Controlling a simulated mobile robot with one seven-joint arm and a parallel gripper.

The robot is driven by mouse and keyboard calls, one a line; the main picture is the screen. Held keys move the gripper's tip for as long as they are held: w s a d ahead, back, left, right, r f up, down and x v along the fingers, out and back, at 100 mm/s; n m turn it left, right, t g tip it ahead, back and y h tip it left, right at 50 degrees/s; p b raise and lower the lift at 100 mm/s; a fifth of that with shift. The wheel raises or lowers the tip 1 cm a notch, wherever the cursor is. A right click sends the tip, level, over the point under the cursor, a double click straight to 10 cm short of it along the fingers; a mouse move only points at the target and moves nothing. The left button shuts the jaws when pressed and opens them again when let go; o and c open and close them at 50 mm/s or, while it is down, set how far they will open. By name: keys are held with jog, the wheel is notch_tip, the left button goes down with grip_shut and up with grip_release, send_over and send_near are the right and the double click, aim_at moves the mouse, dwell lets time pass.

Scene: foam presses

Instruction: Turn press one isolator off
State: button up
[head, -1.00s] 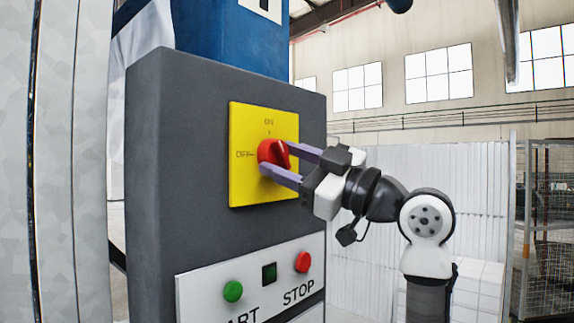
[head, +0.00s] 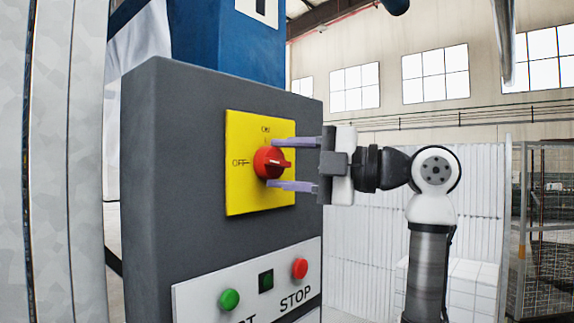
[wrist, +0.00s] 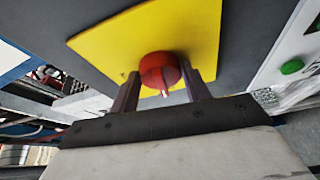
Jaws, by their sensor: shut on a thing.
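The isolator is a red rotary knob (head: 264,163) on a yellow plate (head: 240,195) marked ON at the top and OFF at the left. The plate is on the front of a dark grey press box (head: 165,165). The knob's raised grip lies roughly level, in line with the OFF mark. My gripper (head: 271,162) is shut on the knob, one purple finger above it and one below. In the wrist view the red knob (wrist: 160,68) sits between my fingers (wrist: 163,82), with a white line on it. The finger contact is partly hidden.
Below the plate is a white panel with a green START button (head: 229,299), a dark square (head: 266,281) and a red STOP button (head: 299,268). A wire-mesh cage (head: 545,230) stands at the right. White panelling stands behind my arm.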

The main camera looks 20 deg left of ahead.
jog(key=shift+r+n+h, duration=0.1)
jog(key=shift+n+h, duration=0.2)
jog(key=shift+n, duration=0.3)
jog(key=o, duration=1)
jog(key=shift+d, duration=0.1)
jog(key=d+b, duration=0.1)
jog(key=d, duration=0.3)
jog(key=d+b, duration=0.1)
jog(key=d, duration=0.4)
jog(key=d+b, duration=0.1)
jog(key=d, duration=0.3)
jog(key=shift+w+d, duration=0.3)
